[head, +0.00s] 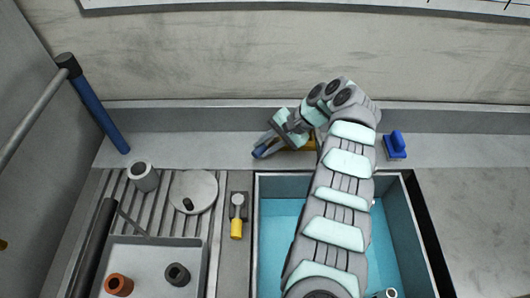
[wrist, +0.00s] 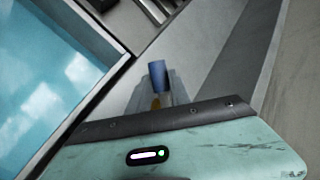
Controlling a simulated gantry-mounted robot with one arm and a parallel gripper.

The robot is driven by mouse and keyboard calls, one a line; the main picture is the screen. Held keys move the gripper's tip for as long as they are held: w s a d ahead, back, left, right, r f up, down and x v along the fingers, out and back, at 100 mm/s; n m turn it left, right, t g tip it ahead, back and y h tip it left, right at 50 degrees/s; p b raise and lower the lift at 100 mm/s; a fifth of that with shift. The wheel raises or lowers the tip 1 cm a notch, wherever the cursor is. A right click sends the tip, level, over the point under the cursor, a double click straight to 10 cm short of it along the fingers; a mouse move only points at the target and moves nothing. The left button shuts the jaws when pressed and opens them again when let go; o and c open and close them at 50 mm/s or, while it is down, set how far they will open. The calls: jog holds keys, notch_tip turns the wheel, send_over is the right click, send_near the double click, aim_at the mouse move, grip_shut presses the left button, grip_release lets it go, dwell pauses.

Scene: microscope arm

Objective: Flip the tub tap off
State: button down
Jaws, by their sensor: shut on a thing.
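The tub (head: 262,182) is a sunken basin with light blue inside, at the lower middle of the head view. It also shows at the left of the wrist view (wrist: 45,75). My gripper (head: 264,148) is low over the ledge behind the tub's back left corner. It is shut on the tap's blue handle (wrist: 158,75), which stands up between the fingers in the wrist view. A yellow part (head: 297,144) shows beside and behind my gripper, and a small yellow patch shows below the blue handle. My gripper and arm hide most of the tap.
Left of the tub are a small yellow-ended lever (head: 237,228), a round grey plate (head: 193,192), a grey cup (head: 144,176) and a tray (head: 150,252) with two rings. A blue block (head: 395,146) stands on the ledge at right. The right counter (head: 475,215) is clear.

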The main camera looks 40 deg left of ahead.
jog(key=shift+d+f+n+b, duration=0.1)
jog(key=shift+d+n+b, duration=0.15)
jog(key=shift+b, duration=0.5)
jog(key=c, duration=1.5)
grip_release()
jog(key=shift+w, duration=0.1)
